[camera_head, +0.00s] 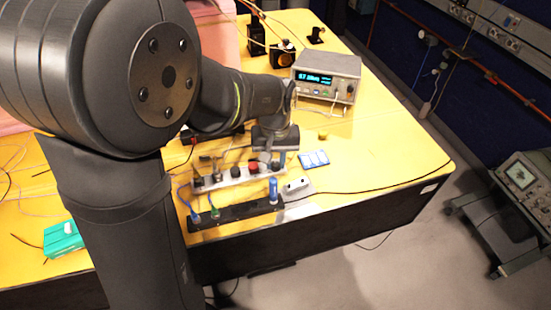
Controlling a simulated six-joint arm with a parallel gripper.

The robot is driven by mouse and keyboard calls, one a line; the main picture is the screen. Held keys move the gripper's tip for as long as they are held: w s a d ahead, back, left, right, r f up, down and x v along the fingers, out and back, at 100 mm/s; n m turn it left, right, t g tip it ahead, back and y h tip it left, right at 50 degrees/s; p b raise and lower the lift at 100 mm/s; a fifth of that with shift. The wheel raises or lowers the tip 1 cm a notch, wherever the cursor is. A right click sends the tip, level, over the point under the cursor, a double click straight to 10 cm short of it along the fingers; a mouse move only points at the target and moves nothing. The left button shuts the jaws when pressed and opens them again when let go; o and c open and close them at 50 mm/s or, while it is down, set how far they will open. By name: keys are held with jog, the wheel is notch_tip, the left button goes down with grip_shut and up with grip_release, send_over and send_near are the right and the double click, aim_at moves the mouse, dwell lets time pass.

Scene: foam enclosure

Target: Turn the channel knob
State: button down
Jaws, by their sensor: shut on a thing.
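My gripper (275,150) points down over the right end of a white strip (222,182) on the yellow table. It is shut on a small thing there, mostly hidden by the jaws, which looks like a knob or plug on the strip. Several dark knob-like or plug-like pieces and a red one stand in a row along the strip. A grey bench instrument (326,77) with a lit blue display stands behind, with small controls on its front, apart from my gripper. I cannot tell for certain which piece is the channel knob.
A black power strip (236,211) with blue and green plugs lies in front, near the table edge. A white adapter (297,188) and a blue-and-white item (314,159) lie to the right. Cables cross the yellow table (395,150), whose right part is mostly clear. A green box (63,238) sits left.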

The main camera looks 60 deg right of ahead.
aim_at(275, 164)
jog(key=n, duration=0.4)
jog(key=shift+n, duration=2.5)
jog(key=c, duration=1.3)
grip_release()
jog(key=shift+r, duration=0.1)
notch_tip(275, 164, up, 17)
jog(key=shift+r, duration=0.15)
